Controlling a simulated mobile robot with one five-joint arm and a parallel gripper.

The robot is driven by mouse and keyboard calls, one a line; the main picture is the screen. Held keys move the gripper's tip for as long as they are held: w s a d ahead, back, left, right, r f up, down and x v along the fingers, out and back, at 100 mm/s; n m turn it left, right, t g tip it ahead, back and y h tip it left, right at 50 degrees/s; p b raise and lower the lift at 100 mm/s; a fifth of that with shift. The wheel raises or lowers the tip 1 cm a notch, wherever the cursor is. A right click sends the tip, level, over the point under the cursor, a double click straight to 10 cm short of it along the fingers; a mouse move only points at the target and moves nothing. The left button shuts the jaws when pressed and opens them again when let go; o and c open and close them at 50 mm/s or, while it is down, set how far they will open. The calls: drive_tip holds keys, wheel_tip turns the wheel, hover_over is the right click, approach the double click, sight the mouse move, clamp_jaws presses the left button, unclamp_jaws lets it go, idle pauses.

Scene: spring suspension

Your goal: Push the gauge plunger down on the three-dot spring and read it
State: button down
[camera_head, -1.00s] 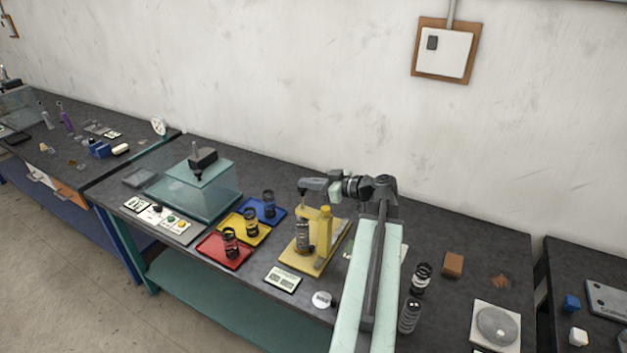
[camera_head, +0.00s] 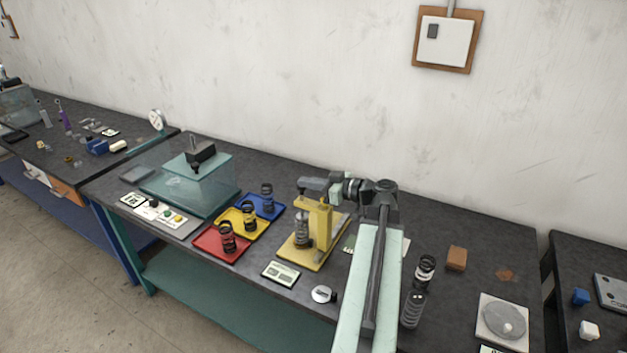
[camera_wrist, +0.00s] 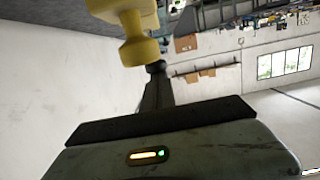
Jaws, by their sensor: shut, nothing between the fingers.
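The yellow gauge stand (camera_head: 297,262) stands on the bench, with its upright and top arm (camera_head: 320,205) left of my arm. A dark spring (camera_head: 302,232) stands in it under the top arm. Dots on it are too small to see. In the wrist view a yellow knobbed part (camera_wrist: 138,48) hangs close to my shut fingertips (camera_wrist: 155,68). I cannot tell whether they touch. The gauge reading is not legible.
Red (camera_head: 205,243), yellow (camera_head: 238,236) and blue (camera_head: 273,213) trays with dark springs stand to the left. A glass box (camera_head: 165,190) stands behind them. A card (camera_head: 281,273) lies in front. Loose springs (camera_head: 413,309) stand right of my arm.

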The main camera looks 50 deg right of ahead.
drive_tip(key=shift+s+a+f+g, duration=0.1)
drive_tip(key=shift+f+g, duration=0.15)
drive_tip(key=shift+f, duration=0.3)
drive_tip(key=shift+s+a+f+g, duration=0.1)
drive_tip(key=shift+f+g, duration=0.15)
drive_tip(key=shift+f, duration=0.25)
wheel_tip(320, 180, up, 6)
drive_tip(key=p, duration=0.5)
drive_tip(key=s+d+r+t+p, duration=0.1)
drive_tip(key=s+d+r+p, duration=0.1)
drive_tip(key=s, duration=0.7)
drive_tip(key=shift+d+r, duration=0.25)
drive_tip(key=shift+d, duration=0.1)
